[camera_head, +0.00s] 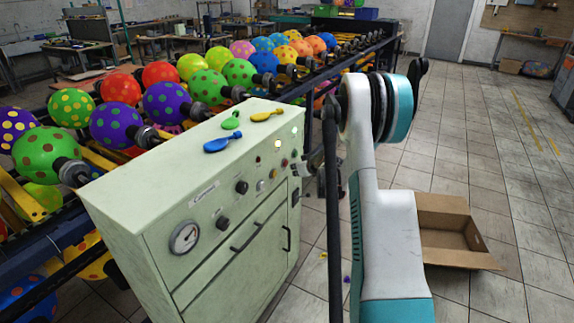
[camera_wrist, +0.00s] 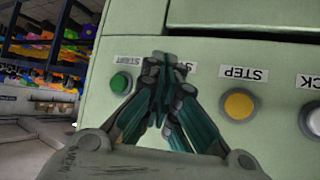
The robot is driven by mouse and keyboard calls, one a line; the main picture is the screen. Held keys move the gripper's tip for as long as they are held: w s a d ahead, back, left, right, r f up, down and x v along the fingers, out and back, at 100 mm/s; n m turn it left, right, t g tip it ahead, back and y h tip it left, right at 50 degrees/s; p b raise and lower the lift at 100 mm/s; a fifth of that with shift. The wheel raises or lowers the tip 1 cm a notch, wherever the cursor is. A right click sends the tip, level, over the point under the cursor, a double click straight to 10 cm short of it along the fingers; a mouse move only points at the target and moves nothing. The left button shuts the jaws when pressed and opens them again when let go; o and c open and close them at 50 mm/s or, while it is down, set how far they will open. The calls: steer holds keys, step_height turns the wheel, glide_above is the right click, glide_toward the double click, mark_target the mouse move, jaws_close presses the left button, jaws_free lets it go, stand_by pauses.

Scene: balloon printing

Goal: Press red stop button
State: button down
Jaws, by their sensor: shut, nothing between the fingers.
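My gripper (camera_wrist: 160,65) is shut and empty, its fingertips pointing at the pale green panel of the control cabinet. In the wrist view it sits between the green START button (camera_wrist: 121,83) and the yellow STEP button (camera_wrist: 239,105), covering the panel there. No red button shows in that view; a white label edge shows beside the fingertips. I cannot tell whether the tips touch the panel. In the head view the cabinet (camera_head: 215,180) has a small red spot (camera_head: 284,162) near its right edge, too small to identify, with my gripper close by on the right.
A white button (camera_wrist: 314,120) shows at the wrist view's right edge. Deflated balloons (camera_head: 225,142) lie on the cabinet top. A rack of dotted balloons (camera_head: 165,103) stands behind it. An open cardboard box (camera_head: 450,235) is on the floor at right, with clear tiles beyond.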

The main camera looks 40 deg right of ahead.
steer(key=shift+w, duration=0.15)
stand_by(0.4)
steer(key=shift+w+a, duration=0.15)
steer(key=shift+w, duration=0.1)
steer(key=shift+w+a+b, duration=0.25)
steer(key=shift+w+b, duration=0.05)
steer(key=shift+w, duration=0.25)
stand_by(0.8)
steer(key=shift+s+d, duration=0.1)
steer(key=shift+s, duration=0.05)
steer(key=shift+s+d, duration=0.3)
steer(key=shift+s, duration=0.5)
steer(key=shift+s+d, duration=0.1)
steer(key=shift+s, duration=0.05)
steer(key=s, duration=0.1)
steer(key=s+d+b, duration=0.1)
steer(key=s, duration=0.1)
steer(key=s+d, duration=0.1)
steer(key=s, duration=0.1)
steer(key=shift+s, duration=0.15)
stand_by(0.6)
